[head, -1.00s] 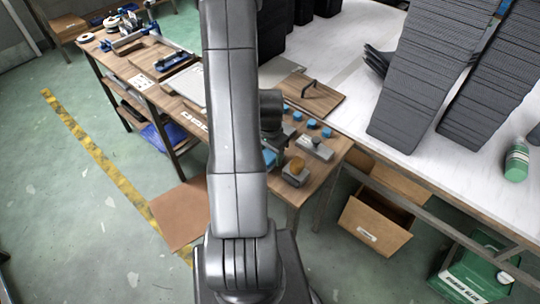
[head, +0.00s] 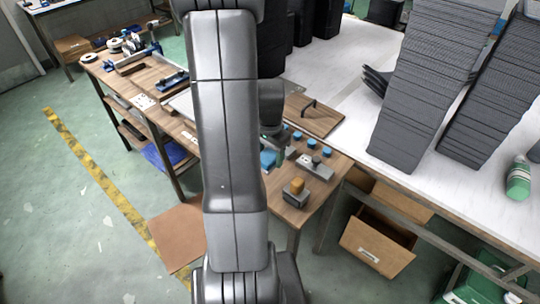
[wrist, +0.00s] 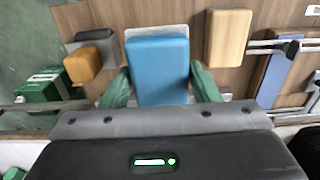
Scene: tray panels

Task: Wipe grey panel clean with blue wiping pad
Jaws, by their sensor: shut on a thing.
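The blue wiping pad (wrist: 158,70) is between the two green fingers of my gripper (wrist: 159,88) in the wrist view. My gripper is shut on it. A light grey piece (wrist: 155,30) shows just past the pad's far edge; I cannot tell whether they touch. In the head view the pad (head: 268,158) is a small blue patch beside my arm, over the wooden bench (head: 330,190). My fingers are mostly hidden there. A pale grey panel (head: 181,104) lies on the bench left of my arm, partly hidden by it.
A grey block with an orange top (head: 297,190) stands near the bench's front, and shows left of the pad in the wrist view (wrist: 84,64). A wooden block (wrist: 228,38) is right of the pad. Several small blue items and a grey tool (head: 315,166) lie behind.

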